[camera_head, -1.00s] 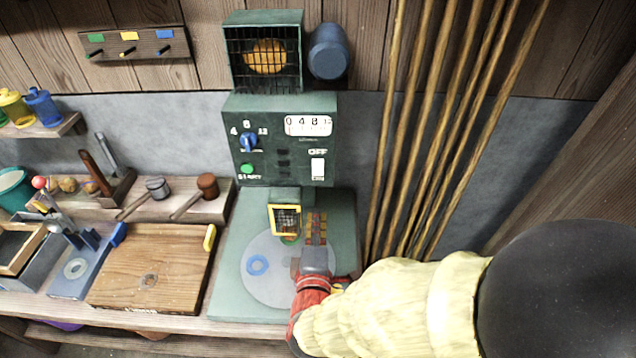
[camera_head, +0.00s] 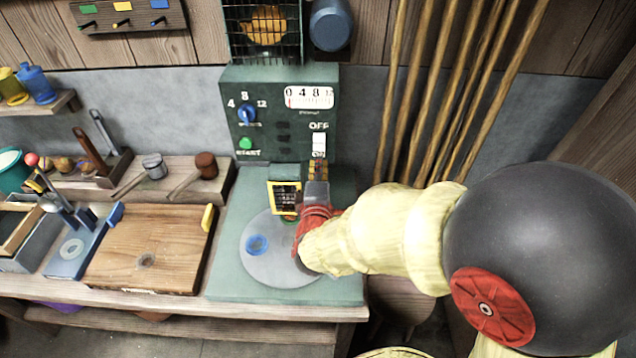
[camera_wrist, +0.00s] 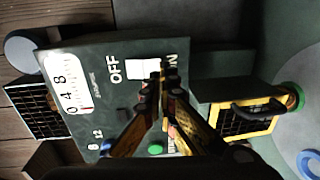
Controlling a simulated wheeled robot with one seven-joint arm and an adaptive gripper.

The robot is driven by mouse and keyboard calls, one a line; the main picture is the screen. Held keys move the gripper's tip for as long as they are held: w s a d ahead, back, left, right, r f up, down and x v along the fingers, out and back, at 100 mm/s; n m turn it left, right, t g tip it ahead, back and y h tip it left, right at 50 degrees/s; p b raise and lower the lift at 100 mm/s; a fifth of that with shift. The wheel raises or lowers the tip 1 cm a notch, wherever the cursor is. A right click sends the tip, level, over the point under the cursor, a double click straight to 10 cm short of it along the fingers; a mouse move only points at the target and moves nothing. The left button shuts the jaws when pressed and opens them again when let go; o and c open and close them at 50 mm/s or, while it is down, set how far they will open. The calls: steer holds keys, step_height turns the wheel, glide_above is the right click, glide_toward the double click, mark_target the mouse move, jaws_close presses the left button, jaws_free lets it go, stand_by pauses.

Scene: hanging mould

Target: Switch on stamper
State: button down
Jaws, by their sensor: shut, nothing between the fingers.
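In the wrist view the fingertips (camera_wrist: 161,78) overlap the switch's ON end. I cannot tell whether they touch it. The ON label is partly hidden.
A yellow-framed guard (camera_head: 284,197) stands left of my gripper, above a round plate (camera_head: 270,270) with a blue ring (camera_head: 257,245). Tall wooden poles (camera_head: 432,90) lean at the right. A wooden board (camera_head: 150,250) lies to the left.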

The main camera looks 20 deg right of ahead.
mark_target(319, 151)
steer(key=shift+b+x, duration=0.45)
steer(key=shift+x, duration=1.1)
steer(key=shift+w, duration=0.1)
